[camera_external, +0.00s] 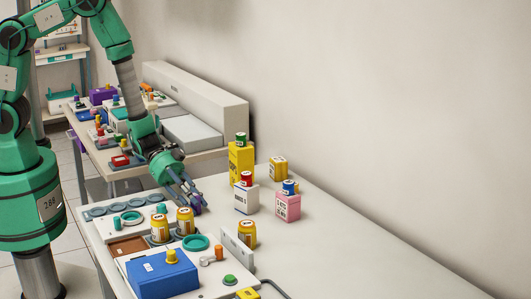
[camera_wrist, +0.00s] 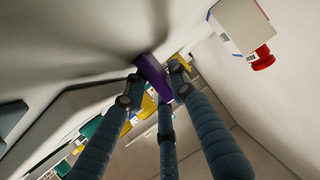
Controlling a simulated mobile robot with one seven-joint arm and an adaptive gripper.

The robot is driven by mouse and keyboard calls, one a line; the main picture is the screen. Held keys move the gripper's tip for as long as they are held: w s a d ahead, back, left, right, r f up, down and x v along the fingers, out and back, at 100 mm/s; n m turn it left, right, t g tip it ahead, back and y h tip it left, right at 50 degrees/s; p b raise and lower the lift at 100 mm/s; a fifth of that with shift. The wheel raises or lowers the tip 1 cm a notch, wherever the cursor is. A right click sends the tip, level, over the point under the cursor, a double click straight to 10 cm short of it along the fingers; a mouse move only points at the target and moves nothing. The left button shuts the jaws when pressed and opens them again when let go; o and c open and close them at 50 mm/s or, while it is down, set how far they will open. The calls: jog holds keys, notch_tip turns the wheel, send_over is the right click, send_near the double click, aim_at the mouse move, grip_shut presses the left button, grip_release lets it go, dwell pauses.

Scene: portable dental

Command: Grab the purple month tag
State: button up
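The purple month tag (camera_wrist: 152,75) is a small, dark purple, flat piece at my fingertips in the wrist view. My gripper (camera_wrist: 158,88) has three dark, ribbed fingers that close in around the tag, and they look shut on it. In the external view my gripper (camera_external: 186,196) points down over the white table, left of the boxes, with a bit of purple at its tips. The fingers hide part of the tag. I cannot tell whether it still touches the table.
A yellow box (camera_external: 240,163), a white box (camera_external: 245,199) and a pink box (camera_external: 287,207) stand to the right, with small capped containers on top. Yellow jars (camera_external: 185,221) and a blue box (camera_external: 162,274) stand in front. The table's right side is clear.

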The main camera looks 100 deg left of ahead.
jog(key=shift+c, duration=0.5)
grip_shut()
jog(key=shift+r, duration=0.15)
jog(key=shift+r+p, duration=0.35)
jog(key=shift+r, duration=0.25)
notch_tip(320, 180, up, 2)
jog(key=shift+r+p, duration=0.15)
jog(key=shift+p, duration=0.35)
jog(key=s+p, duration=0.1)
jog(key=s, duration=0.4)
jog(key=s+p, duration=0.1)
jog(key=s, duration=0.4)
jog(key=s+r+p, duration=0.1)
jog(key=s, duration=0.5)
jog(key=shift+d+r, duration=0.1)
jog(key=shift+d, duration=0.25)
